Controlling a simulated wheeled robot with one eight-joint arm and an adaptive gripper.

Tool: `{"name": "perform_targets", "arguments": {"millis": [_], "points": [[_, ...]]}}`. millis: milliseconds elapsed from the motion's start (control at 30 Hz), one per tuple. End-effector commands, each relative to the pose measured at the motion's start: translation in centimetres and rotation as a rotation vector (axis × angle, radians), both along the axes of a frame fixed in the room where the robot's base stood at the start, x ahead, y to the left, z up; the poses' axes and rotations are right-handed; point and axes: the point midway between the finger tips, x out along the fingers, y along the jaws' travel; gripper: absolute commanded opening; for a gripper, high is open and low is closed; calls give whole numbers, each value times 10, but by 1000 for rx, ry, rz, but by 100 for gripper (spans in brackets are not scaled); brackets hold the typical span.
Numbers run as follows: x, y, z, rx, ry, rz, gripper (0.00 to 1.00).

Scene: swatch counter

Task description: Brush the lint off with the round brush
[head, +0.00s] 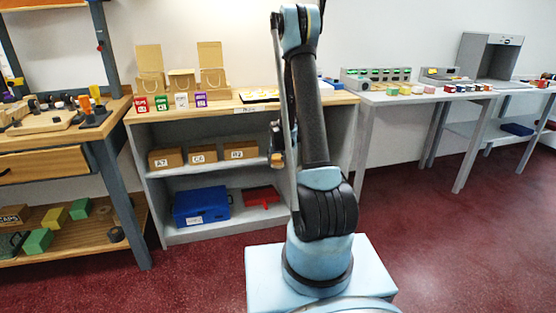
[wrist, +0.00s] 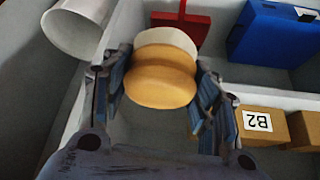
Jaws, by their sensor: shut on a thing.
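The round brush (wrist: 160,80) fills the middle of the wrist view. It has a rounded wooden body with a pale band at its far side. My gripper (wrist: 160,88) is shut on it, one finger on each side. In the head view my arm hides most of the gripper (head: 277,150), in front of the grey shelf unit; a small orange-brown part there may be the brush. I cannot make out any lint.
The shelf unit (head: 155,200) holds labelled boxes, including B2 (wrist: 258,122), a blue case (head: 201,206) and a red item (head: 261,196). Paper bags (head: 150,70) and small coloured cards stand on its top. A white cylinder (wrist: 72,32) is close by. The red floor at right is clear.

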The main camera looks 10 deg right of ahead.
Motion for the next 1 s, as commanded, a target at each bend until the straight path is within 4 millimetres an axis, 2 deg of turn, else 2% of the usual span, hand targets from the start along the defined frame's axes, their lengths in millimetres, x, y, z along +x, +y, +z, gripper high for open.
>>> {"name": "perform_targets", "arguments": {"millis": [333, 367, 433, 667, 1000], "points": [[-3, -6, 0, 0, 0, -8, 29], [-3, -6, 0, 0, 0, -8, 52], [-3, -6, 0, 1, 0, -8, 36], [-6, -8, 7, 1, 0, -4, 36], [-27, -14, 60, 2, 0, 44, 36]]}}
